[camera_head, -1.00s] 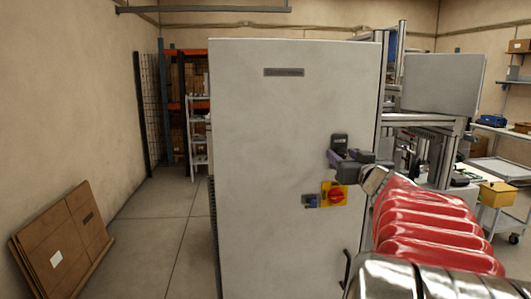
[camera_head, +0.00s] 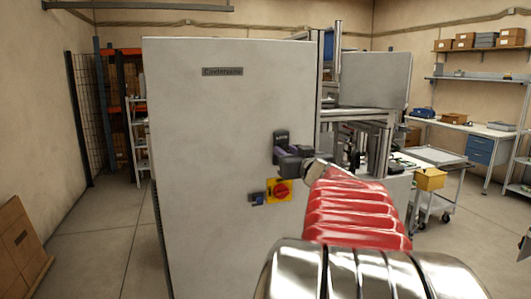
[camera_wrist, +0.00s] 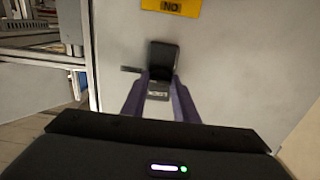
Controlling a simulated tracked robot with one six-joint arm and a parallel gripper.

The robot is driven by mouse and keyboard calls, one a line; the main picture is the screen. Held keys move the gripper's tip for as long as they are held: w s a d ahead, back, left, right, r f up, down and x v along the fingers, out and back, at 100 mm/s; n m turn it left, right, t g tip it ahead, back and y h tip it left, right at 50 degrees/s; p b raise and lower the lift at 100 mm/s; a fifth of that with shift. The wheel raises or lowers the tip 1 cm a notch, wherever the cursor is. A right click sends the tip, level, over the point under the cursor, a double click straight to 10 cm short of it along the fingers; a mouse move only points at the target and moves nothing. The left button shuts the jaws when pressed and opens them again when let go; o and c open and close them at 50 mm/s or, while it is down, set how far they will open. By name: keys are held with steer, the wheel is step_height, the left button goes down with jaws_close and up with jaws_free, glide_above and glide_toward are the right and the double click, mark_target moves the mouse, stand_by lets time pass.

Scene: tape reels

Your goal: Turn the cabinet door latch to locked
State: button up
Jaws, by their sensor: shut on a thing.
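The cabinet door (camera_head: 225,115) is a large pale panel, facing me and shut as far as I can tell. Its black latch (camera_head: 281,137) sits near the right edge. I cannot tell whether the latch is turned to locked.
A red rotary switch on a yellow plate (camera_head: 280,190) sits just below the latch, with a small grey-blue fitting (camera_head: 256,198) beside it. A yellow bin (camera_head: 430,179) stands on a cart at right.

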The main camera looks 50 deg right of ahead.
steer(key=shift+n, duration=0.4)
steer(key=shift+a+f+n, duration=0.1)
steer(key=shift+n, duration=4.2)
steer(key=shift+a+f+n, duration=0.1)
steer(key=shift+n, duration=4.2)
steer(key=o, duration=1.1)
steer(key=shift+c, duration=0.2)
